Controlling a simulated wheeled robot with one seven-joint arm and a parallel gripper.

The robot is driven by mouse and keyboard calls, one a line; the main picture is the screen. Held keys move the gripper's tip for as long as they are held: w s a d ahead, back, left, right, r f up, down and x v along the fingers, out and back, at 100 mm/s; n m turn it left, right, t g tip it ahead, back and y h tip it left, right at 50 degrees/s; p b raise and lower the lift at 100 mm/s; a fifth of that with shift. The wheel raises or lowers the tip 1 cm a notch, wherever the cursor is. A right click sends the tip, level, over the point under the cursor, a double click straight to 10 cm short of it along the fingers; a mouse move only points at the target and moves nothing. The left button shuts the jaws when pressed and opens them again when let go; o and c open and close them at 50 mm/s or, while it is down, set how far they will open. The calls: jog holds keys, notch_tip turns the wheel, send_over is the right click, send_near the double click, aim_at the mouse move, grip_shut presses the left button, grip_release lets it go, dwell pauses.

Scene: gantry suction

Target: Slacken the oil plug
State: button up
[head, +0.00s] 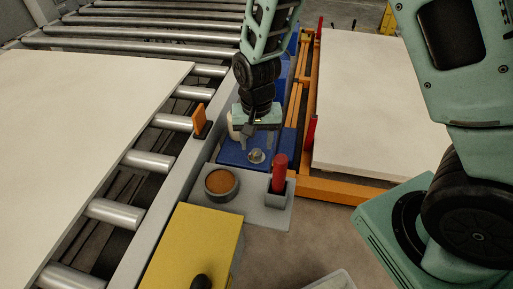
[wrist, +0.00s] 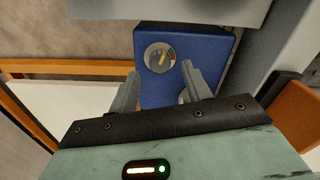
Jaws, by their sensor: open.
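A blue unit (head: 232,156) sits beside the conveyor, below my gripper (head: 256,140). The wrist view shows its blue top (wrist: 190,38) with a round dial gauge (wrist: 159,57) carrying coloured marks and a yellow needle. A small silver round part, perhaps the oil plug (wrist: 184,97), shows at the inner side of the right finger, which partly hides it. In the wrist view my gripper (wrist: 160,70) is open, with its fingers apart over the blue unit and nothing held. I cannot tell whether a finger touches the silver part.
A grey bowl of brown material (head: 221,184) and a red cylinder in a grey holder (head: 280,174) stand just in front. A yellow box (head: 195,250) is nearer. An orange upright tab (head: 199,120) stands at left by the rollers. An orange frame (head: 335,189) borders the right.

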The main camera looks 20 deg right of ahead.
aim_at(257, 154)
jog(key=shift+f, duration=1.5)
jog(key=c, duration=1)
jog(key=shift+r+n, duration=0.1)
jog(key=shift+n, duration=0.3)
jog(key=n+p, duration=0.1)
jog(key=n, duration=0.1)
jog(key=shift+n, duration=0.3)
jog(key=shift+n+p, duration=0.5)
jog(key=shift+n, duration=1)
jog(key=shift+w, duration=0.1)
